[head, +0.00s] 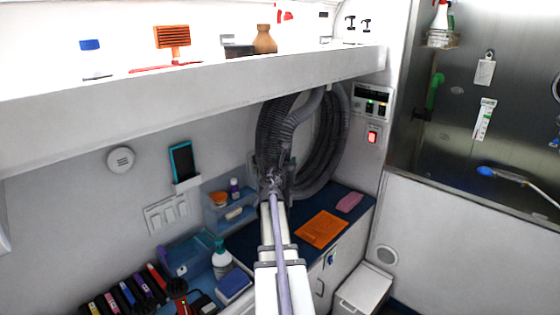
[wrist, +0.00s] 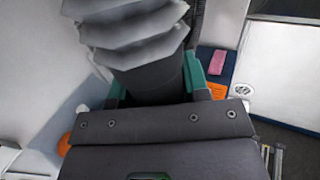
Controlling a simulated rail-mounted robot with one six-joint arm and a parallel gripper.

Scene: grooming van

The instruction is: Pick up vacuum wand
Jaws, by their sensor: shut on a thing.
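The vacuum wand shows in the wrist view as a dark tube (wrist: 158,82) between the two teal fingertips of my gripper (wrist: 154,80). My gripper is shut on it. A grey ribbed hose (wrist: 135,30) rises from the tube toward the top of that view. In the head view my gripper (head: 272,182) is at the front of the large coiled grey hose (head: 325,150), which hangs on the back wall under the shelf. The wand is hard to make out there, as the gripper and arm cover it.
A long white shelf (head: 200,95) overhangs the counter. On the blue counter lie an orange mat (head: 321,229) and a pink cloth (head: 349,202). A spray bottle (head: 221,260) and clippers stand at the left. A control panel (head: 373,103) is right of the hose.

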